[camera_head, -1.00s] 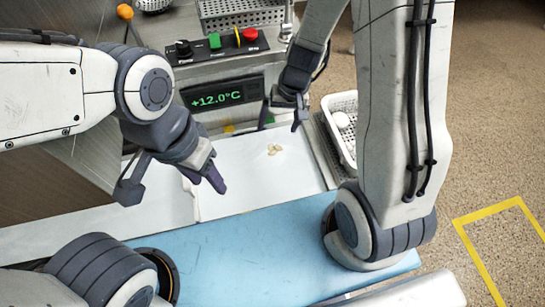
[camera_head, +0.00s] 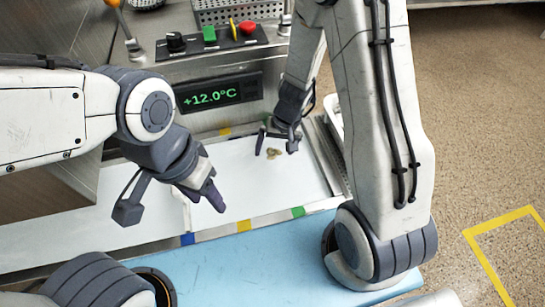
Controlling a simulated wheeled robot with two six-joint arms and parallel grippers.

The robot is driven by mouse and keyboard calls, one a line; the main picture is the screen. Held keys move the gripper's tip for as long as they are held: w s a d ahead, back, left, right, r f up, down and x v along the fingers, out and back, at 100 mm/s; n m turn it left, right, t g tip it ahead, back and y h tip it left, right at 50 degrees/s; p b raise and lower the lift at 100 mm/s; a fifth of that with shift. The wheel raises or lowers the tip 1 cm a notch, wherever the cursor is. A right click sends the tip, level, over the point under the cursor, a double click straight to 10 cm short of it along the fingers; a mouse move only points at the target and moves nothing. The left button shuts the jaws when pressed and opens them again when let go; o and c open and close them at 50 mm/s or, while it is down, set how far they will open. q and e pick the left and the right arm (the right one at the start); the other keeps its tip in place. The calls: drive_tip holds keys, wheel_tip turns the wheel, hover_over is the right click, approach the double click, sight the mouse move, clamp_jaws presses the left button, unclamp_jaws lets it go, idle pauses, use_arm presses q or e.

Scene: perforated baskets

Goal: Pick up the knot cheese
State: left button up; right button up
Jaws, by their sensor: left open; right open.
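The knot cheese (camera_head: 273,153) is a small, pale tan lump lying on the white work surface (camera_head: 240,190), below the temperature display. My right gripper (camera_head: 275,145) is open just above it, with its fingers pointing down on either side in the picture. I cannot tell whether the fingers touch the cheese. My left gripper (camera_head: 170,203) is open and empty over the white surface, to the left of the cheese and apart from it.
A panel with a black knob, green button and red button (camera_head: 248,28) stands behind, above a display (camera_head: 218,93) reading +12.0°C. A white basket (camera_head: 333,115) is partly hidden behind my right arm. A blue mat (camera_head: 260,262) lies in front.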

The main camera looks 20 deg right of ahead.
sight(274, 151)
drive_tip(key=c, duration=1.4)
drive_tip(key=p+v, duration=0.2)
drive_tip(key=v, duration=0.1)
drive_tip(key=a+p+v, duration=0.1)
drive_tip(key=p+v, duration=0.1)
drive_tip(key=v, duration=0.1)
drive_tip(key=a+p+v, duration=0.1)
drive_tip(key=p+v, duration=0.1)
drive_tip(key=v, duration=0.2)
drive_tip(key=shift+w+r, duration=0.2)
drive_tip(key=shift+w, duration=0.05)
drive_tip(key=shift+c, duration=0.2)
